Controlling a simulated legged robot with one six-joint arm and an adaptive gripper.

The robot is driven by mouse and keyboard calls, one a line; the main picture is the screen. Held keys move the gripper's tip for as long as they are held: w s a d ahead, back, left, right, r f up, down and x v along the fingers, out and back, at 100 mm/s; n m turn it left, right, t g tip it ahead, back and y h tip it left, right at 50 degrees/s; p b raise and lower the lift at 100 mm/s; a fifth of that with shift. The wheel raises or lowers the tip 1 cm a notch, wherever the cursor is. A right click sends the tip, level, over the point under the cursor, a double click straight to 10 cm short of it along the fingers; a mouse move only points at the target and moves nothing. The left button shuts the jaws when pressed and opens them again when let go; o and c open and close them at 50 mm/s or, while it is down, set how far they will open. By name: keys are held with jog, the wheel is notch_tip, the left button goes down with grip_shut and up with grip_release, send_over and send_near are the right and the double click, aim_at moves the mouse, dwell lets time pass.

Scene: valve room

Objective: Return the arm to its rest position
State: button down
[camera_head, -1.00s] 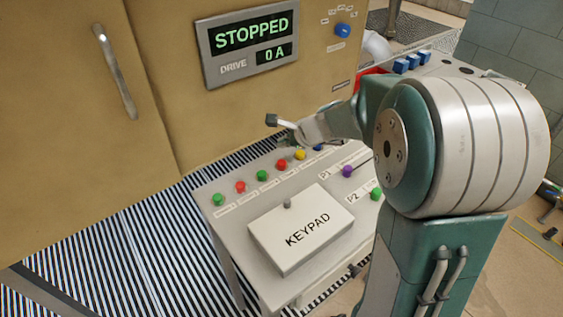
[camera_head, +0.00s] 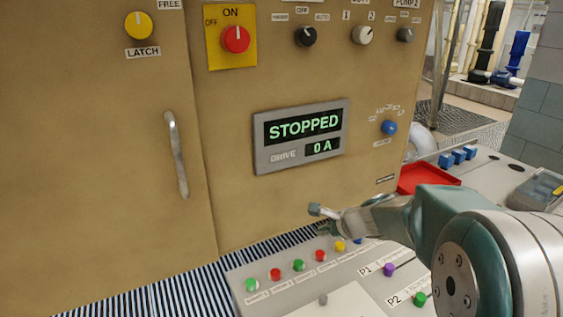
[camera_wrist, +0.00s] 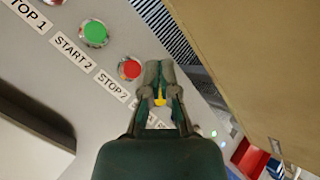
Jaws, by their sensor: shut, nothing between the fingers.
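My gripper (camera_head: 320,219) is shut and empty at the end of my bent arm, which comes in from the lower right of the head view. It hangs above the back part of the grey control desk (camera_head: 245,290), near the row of coloured buttons. In the wrist view my gripper (camera_wrist: 159,75) points over the desk, with its fingertips close together. A red button (camera_wrist: 130,68) and a green button (camera_wrist: 95,33) show left of it there. A yellow one is partly hidden between the finger linkages.
A tan cabinet (camera_head: 90,130) stands behind the desk, with a display (camera_head: 301,136) reading STOPPED and 0 A. It bears a handle (camera_head: 176,155) and several knobs. A red tray (camera_head: 428,178) lies right of my gripper, behind my arm. Blue blocks (camera_head: 458,157) stand beyond it.

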jog(key=s+r+n+g+h, duration=0.1)
jog(key=s+r+n+h, duration=0.1)
jog(key=s+n, duration=0.8)
jog(key=s+r+n+h, duration=0.3)
jog(key=s+n, duration=0.6)
jog(key=s, duration=0.9)
notch_tip(320, 180, up, 2)
jog(key=shift+s+r+n+g, duration=0.1)
jog(key=shift+s+n+g, duration=0.05)
jog(key=shift+n+g, duration=0.25)
jog(key=shift+a, duration=0.1)
